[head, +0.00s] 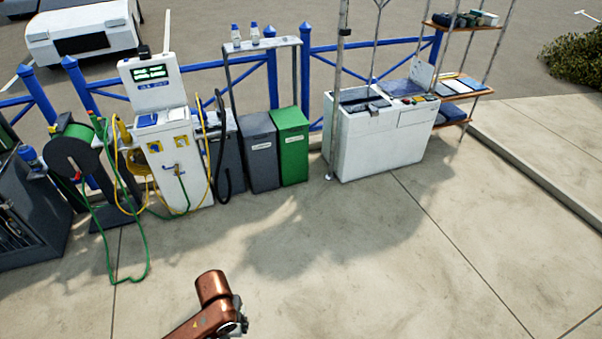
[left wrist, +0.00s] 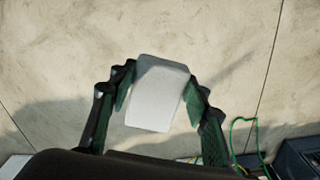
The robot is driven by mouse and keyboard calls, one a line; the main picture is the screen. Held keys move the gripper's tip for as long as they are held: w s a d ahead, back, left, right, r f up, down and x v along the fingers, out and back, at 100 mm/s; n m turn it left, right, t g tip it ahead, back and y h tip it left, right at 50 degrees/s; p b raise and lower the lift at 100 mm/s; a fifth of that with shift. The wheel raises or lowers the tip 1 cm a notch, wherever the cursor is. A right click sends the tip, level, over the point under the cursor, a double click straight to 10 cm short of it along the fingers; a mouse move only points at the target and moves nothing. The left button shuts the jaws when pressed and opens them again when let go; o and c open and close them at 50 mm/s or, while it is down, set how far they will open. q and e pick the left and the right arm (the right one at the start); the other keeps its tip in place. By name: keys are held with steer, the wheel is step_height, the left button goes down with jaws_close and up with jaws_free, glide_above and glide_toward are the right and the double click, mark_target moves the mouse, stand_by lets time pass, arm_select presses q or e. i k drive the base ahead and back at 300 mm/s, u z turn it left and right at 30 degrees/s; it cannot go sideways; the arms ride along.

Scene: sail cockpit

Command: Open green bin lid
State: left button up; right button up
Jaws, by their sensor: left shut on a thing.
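The green bin (head: 294,158) stands upright on the pavement in the head view, right of a grey bin. Its green lid (head: 289,117) is down. In the left wrist view my left gripper (left wrist: 158,95) is shut on a pale grey-white block (left wrist: 156,98) with rounded corners, held between its two dark green fingers above bare pavement. What the block is I cannot tell. In the head view a copper-coloured arm part of mine shows at the bottom, well apart from the bin; no gripper fingers can be made out there. My right gripper is not in view.
A grey bin (head: 260,158) touches or nearly touches the green bin's left side. A white pump station (head: 170,150) and a hose reel (head: 72,160) stand farther left. A white cabinet (head: 375,140) stands to the right. The pavement in front is clear.

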mark_target(290, 118)
steer(key=i, duration=3.45)
